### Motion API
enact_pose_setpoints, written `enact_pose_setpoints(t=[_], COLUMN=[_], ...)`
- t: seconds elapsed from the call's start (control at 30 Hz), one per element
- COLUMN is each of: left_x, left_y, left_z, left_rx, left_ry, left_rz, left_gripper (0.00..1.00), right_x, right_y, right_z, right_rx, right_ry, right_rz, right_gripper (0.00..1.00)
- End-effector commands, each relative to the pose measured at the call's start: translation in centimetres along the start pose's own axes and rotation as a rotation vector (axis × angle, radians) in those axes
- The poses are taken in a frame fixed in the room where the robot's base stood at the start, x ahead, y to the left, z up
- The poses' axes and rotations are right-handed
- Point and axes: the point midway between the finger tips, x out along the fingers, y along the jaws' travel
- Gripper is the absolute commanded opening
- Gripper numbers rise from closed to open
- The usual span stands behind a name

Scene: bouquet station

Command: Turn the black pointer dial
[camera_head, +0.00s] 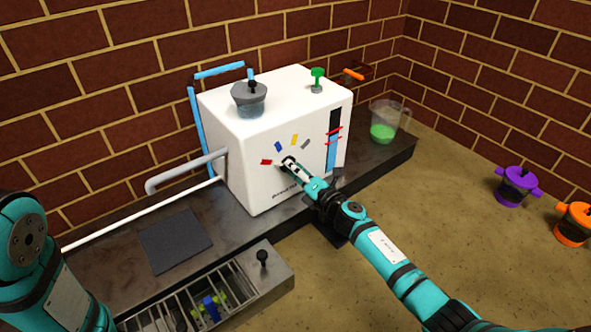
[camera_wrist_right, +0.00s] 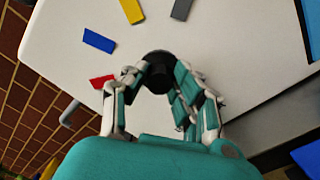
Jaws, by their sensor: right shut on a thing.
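The black pointer dial (camera_wrist_right: 158,66) is on the front face of a white machine (camera_head: 262,187). Coloured marks in red (camera_head: 266,162), blue (camera_head: 279,147), yellow (camera_head: 294,139) and grey (camera_head: 305,144) form an arc around it. My right gripper (camera_head: 289,162) is at the dial, its fingers shut on it; in the right wrist view the gripper (camera_wrist_right: 160,80) has a finger on each side of the dial. The fingers hide part of the dial, and I cannot tell which mark it points to. My left arm shows at the left edge, but its gripper is out of view.
A clear jug with green liquid (camera_head: 383,132) stands right of the machine. A dark mat (camera_head: 174,241) lies on the counter at left. An open drawer (camera_head: 275,277) with a rack is in front. Purple (camera_head: 516,187) and orange (camera_head: 577,222) pots stand at far right.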

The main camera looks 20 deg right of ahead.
Motion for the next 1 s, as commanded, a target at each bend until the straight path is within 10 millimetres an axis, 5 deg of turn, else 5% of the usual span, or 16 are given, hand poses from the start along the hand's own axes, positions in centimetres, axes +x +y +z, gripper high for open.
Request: enact_pose_setpoints(t=[0.1, 0.13, 0.27, 0.67, 1.0], left_x=[0.0, 0.0, 0.0, 0.0, 0.0], left_y=[0.0, 0.0, 0.0, -0.1, 0.0], left_z=[0.0, 0.0, -0.1, -0.1, -0.1], left_rx=[0.000, 0.000, 0.000, 0.000, 0.000], left_ry=[0.000, 0.000, 0.001, 0.001, 0.001], left_rz=[0.000, 0.000, 0.000, -0.002, 0.000], left_gripper=[0.40, 0.40, 0.40, 0.40, 0.40], right_x=[0.3, 0.3, 0.3, -0.5, -7.0], right_y=[0.4, 0.4, 0.4, 0.1, 0.1], right_z=[0.1, 0.1, 0.1, 0.0, -0.1], right_rx=[-0.004, -0.004, -0.003, -0.002, -0.002], right_ry=[-0.003, -0.003, -0.002, 0.000, 0.003], right_rz=[0.006, 0.006, 0.006, 0.002, 0.002], right_gripper=[0.00, 0.31, 0.48, 0.49, 0.49])
